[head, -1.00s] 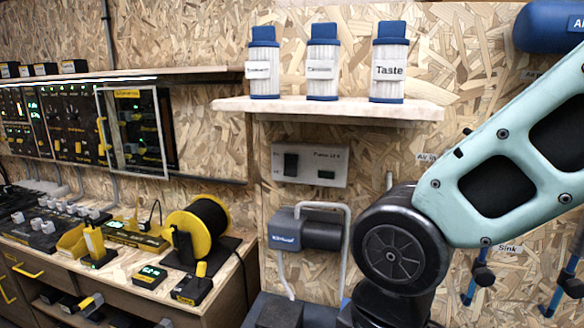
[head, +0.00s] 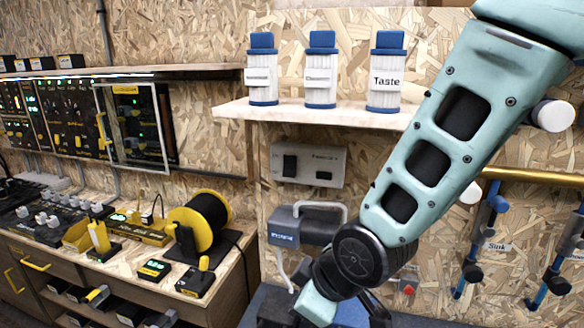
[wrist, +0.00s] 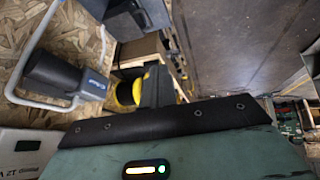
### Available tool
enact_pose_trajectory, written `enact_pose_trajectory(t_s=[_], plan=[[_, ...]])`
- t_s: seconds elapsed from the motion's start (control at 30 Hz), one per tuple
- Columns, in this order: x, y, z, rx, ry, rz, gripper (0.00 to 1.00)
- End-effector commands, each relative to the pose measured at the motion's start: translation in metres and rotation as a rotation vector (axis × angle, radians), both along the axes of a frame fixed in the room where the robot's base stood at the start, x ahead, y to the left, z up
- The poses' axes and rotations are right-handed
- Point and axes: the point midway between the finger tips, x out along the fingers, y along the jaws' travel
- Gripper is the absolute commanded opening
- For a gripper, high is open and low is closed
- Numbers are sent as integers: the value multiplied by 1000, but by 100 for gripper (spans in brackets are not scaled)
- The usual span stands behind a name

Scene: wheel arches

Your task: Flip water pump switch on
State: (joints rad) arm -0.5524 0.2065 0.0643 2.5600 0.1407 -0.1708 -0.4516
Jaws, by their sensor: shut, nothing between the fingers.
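The pale switch panel (head: 334,166) is on the wooden wall below the filter shelf. A dark rocker switch (head: 290,166) is at its left and a small dark window at its right; I cannot tell the rocker's position. The dark water pump (head: 318,229) with a grey handle is below the panel. In the wrist view the pump (wrist: 55,75) is at upper left, and part of the panel (wrist: 22,142) is at the left edge, its rocker out of view. My gripper (wrist: 157,85) is shut and empty, pointing away from the panel. In the head view I cannot make it out.
A shelf (head: 228,110) with three white and blue filters juts out above the panel. A workbench (head: 140,262) with a yellow cable reel (head: 197,225) stands at the left. Blue valves (head: 478,240) and a brass pipe are at the right, behind my arm.

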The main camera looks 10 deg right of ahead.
Motion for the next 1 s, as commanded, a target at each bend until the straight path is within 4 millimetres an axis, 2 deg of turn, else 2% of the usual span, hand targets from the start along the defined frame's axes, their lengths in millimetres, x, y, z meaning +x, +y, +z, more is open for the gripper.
enact_pose_trajectory(t_s=[0.2, 0.37, 0.5, 0.73, 1.0], plan=[[59, -12, 18, -68, -306, 84, 0], [95, -26, 38, -176, -552, 155, 0], [118, -39, 62, -301, -768, 224, 0], [134, -51, 98, -485, -1042, 322, 0], [136, -54, 113, -560, -1151, 360, 0]])
